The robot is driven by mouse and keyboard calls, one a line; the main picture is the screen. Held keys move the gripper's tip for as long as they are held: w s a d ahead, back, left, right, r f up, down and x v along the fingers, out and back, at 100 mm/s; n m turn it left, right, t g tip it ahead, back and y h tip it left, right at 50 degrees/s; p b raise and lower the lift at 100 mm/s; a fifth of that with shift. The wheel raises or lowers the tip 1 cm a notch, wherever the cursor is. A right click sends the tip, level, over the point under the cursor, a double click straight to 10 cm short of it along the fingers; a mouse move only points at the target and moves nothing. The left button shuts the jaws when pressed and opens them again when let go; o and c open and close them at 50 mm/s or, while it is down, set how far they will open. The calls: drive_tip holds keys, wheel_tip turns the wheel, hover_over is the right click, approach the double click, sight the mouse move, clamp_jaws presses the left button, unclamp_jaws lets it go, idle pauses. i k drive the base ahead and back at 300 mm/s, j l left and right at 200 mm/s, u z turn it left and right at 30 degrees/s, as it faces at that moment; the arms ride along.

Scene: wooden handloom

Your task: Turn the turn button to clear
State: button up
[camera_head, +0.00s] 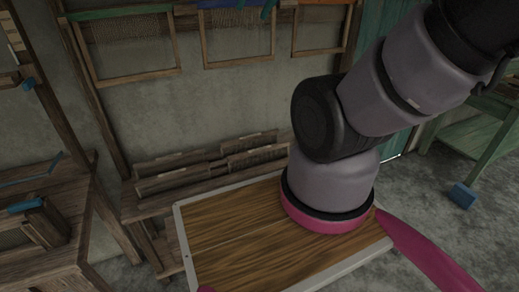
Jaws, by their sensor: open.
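I cannot pick out the turn button in this view. Small blue pieces show at the left: a blue piece (28,84) on a wooden upright and a blue-topped piece (25,206) on the wooden frame at lower left. I cannot tell whether either is part of the turn button. My arm rises from the middle of the view and leaves it at the upper right. My gripper is outside the picture, so its place relative to the button is hidden.
Wooden loom parts (75,225) stand at the left. A low rack (210,165) with slatted wooden pieces stands along the grey wall. Thread-strung frames (238,52) hang above it. A green-legged table (490,145) and a blue block (462,196) on the floor are at right.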

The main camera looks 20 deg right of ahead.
sight(21, 206)
drive_tip(key=k+j, duration=0.1)
drive_tip(key=j, duration=0.3)
drive_tip(key=k+j, duration=0.1)
drive_tip(key=j, duration=0.3)
drive_tip(key=k+j, duration=0.1)
drive_tip(key=j, duration=0.3)
drive_tip(key=k+j, duration=0.1)
drive_tip(key=j, duration=0.35)
drive_tip(key=k+l+u, duration=0.05)
